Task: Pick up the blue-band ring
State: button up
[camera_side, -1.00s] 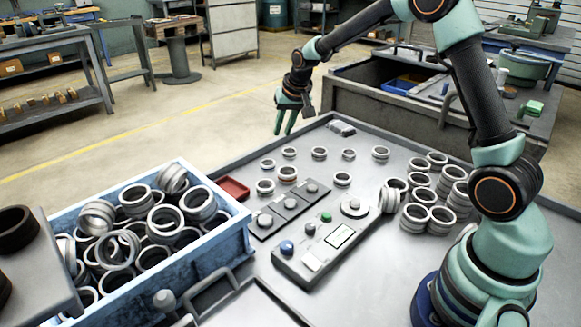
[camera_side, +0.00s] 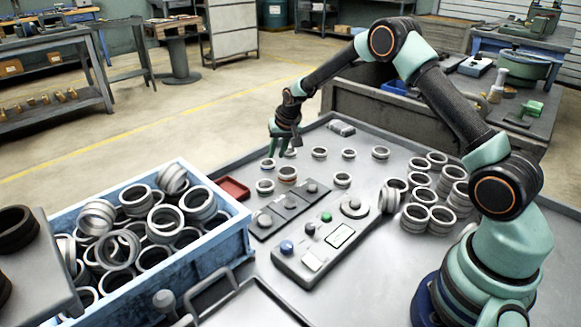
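Several small metal rings stand on the grey table in loose rows. I cannot make out a blue band on any of them at this size. One ring (camera_side: 288,174) shows a reddish-orange band. Plain-looking rings stand at the back (camera_side: 319,153), at the left (camera_side: 265,186) and nearer the middle (camera_side: 342,179). My gripper (camera_side: 278,151) points down at the back-left rings, fingers apart. It partly hides a back-row ring; I cannot tell whether that ring lies between the fingers or behind them. Another ring (camera_side: 267,164) is just below the fingertips in the picture.
A blue crate (camera_side: 215,245) full of larger rings stands at the left. A red tray (camera_side: 233,189), a dark strip with knobs (camera_side: 290,209) and a control panel (camera_side: 327,245) lie in front of the rings. Larger rings (camera_side: 441,220) cluster at the right.

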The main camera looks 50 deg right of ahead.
aim_at(274, 161)
jog(key=shift+x, duration=1.85)
grip_shut()
